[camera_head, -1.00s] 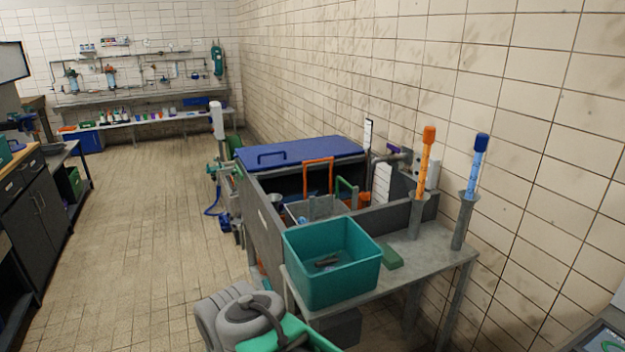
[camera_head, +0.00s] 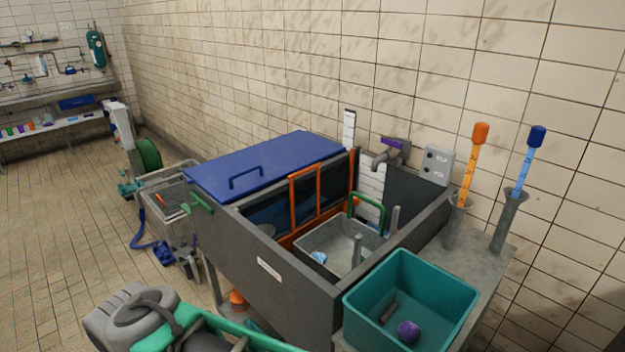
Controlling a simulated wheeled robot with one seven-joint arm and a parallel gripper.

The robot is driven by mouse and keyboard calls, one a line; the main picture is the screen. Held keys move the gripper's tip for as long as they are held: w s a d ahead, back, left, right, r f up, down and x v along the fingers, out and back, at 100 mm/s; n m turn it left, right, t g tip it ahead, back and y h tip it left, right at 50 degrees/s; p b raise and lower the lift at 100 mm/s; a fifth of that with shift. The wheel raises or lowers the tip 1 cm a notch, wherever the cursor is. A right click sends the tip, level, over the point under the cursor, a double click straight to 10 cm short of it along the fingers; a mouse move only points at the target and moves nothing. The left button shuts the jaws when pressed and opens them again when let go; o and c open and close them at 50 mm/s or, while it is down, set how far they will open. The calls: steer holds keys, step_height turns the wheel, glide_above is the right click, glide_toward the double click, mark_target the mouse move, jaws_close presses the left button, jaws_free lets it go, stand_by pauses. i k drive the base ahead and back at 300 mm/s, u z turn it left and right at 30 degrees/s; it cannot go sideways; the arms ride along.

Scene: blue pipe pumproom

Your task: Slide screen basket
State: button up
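A grey open basket (camera_head: 312,240) sits inside the dark grey tank (camera_head: 285,285), below its rim. A green handle (camera_head: 367,205) stands up at the basket's far side, and a small light-blue item (camera_head: 318,257) lies in it. It appears to be the screen basket. An orange frame (camera_head: 307,190) stands upright across the tank, beside the basket's left side. My arm shows at the bottom left, apart from the basket. My gripper is not in view.
A blue lid (camera_head: 265,165) covers the tank's far left part. A teal bin (camera_head: 415,300) with a purple ball (camera_head: 408,331) stands on the grey bench at the tank's right. A grey crate (camera_head: 170,205) stands left of the tank. Open floor lies farther left.

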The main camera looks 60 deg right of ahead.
mark_target(335, 237)
steer(key=i, duration=2)
steer(key=z, duration=3.55)
